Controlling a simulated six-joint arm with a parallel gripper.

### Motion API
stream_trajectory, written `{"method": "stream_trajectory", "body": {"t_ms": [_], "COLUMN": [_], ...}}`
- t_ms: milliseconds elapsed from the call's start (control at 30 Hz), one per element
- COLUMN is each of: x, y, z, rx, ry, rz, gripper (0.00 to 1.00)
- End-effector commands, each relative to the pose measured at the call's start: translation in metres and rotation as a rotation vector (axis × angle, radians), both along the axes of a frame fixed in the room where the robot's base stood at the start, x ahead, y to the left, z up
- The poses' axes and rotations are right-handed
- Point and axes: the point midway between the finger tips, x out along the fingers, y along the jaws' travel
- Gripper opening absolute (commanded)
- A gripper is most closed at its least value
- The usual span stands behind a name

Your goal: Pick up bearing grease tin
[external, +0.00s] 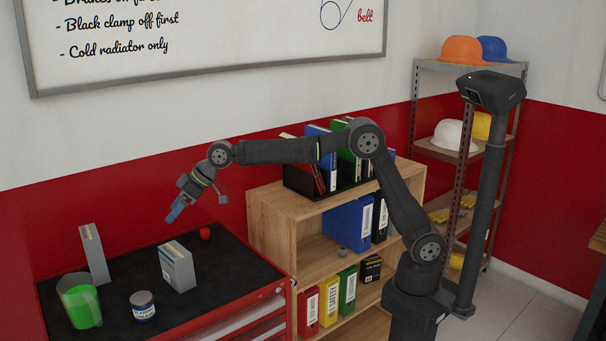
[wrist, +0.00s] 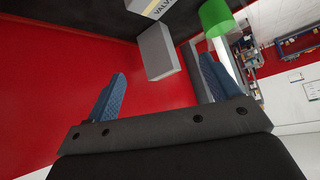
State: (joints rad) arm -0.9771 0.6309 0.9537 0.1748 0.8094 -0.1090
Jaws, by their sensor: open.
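A small round tin (external: 142,306) with a grey lid and a dark blue and white label stands upright near the front of the black-topped red tool cabinet. It looks like the bearing grease tin, but its label is too small to read. My gripper (external: 178,212) is in the air above the back of the cabinet, well apart from the tin. In the wrist view my gripper's two blue fingers (wrist: 160,88) are spread with nothing between them. I cannot make out the tin in the wrist view.
A green translucent cup (external: 80,300) stands left of the tin. A grey box (external: 178,266) stands behind it to the right, and a tall grey box (external: 95,254) behind the cup. A wooden shelf (external: 275,228) adjoins the cabinet.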

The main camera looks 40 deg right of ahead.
Motion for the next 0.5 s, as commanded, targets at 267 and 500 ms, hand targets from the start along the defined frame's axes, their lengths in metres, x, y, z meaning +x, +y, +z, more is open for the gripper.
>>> {"method": "stream_trajectory", "body": {"t_ms": [267,500], "x": [-0.11,-0.12], "y": [0.078,0.095], "z": [-0.036,-0.059], "rx": [-0.191,-0.217], "ry": [-0.025,-0.028], "rz": [0.298,0.333], "gripper": [0.81,0.81]}}
